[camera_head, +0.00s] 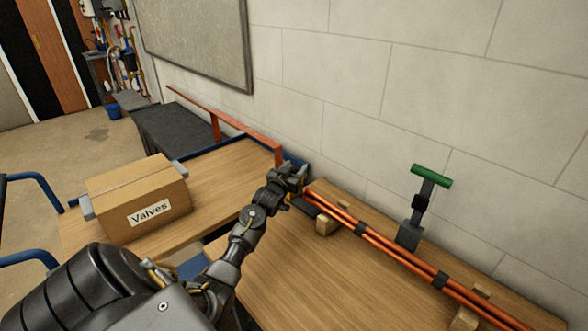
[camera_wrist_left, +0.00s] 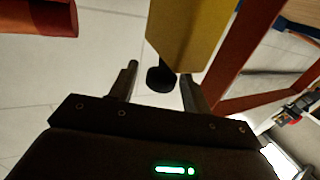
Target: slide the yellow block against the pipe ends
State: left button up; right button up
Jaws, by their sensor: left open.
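I cannot tell whether the fingers touch the knob. An orange pipe end (camera_wrist_left: 40,18) shows at the upper left there, apart from the block in the picture. In the head view the block is mostly hidden by the gripper. My right gripper is out of view.
The pipes rest on wooden supports (camera_head: 325,224) along the wall. A green-handled tool (camera_head: 431,176) stands behind them. A "Valves" carton (camera_head: 137,200) sits on the left table, and a red rail (camera_head: 235,125) runs behind that table. The bench's front part is clear.

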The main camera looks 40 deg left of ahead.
pick_arm(q)
grip_shut()
jog(key=shift+d, duration=0.35)
jog(key=d+p, duration=0.1)
jog(key=d, duration=0.1)
jog(key=d+p, duration=0.1)
jog(key=d, duration=0.2)
jog(key=d+p, duration=0.1)
jog(key=d, duration=0.2)
jog(key=shift+s+d, duration=0.2)
jog(key=shift+s, duration=0.2)
jog(key=shift+f, duration=0.1)
grip_release()
